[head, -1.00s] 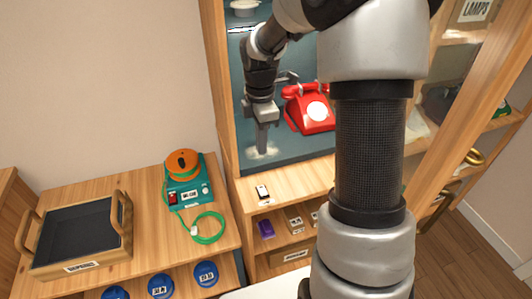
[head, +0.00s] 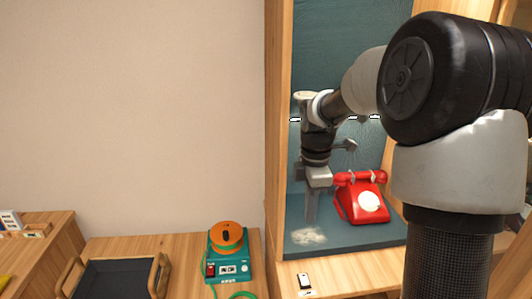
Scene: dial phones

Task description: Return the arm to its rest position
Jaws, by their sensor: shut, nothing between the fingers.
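My gripper (head: 311,208) hangs fingers-down in the blue-green alcove of the wooden cabinet. Its fingers are shut with nothing visible between them. It is to the left of a red dial phone (head: 361,199) with a pale dial, and looks apart from it. The phone's handset lies across its top. My arm reaches in from the right and hides part of the alcove.
The alcove's left wooden post (head: 276,130) stands close to my gripper. A pale patch (head: 309,236) lies on the alcove floor below the fingers. A small phone-like object (head: 304,281) lies on the ledge. A teal device (head: 230,264) with an orange top and a dark tray (head: 115,279) stand left.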

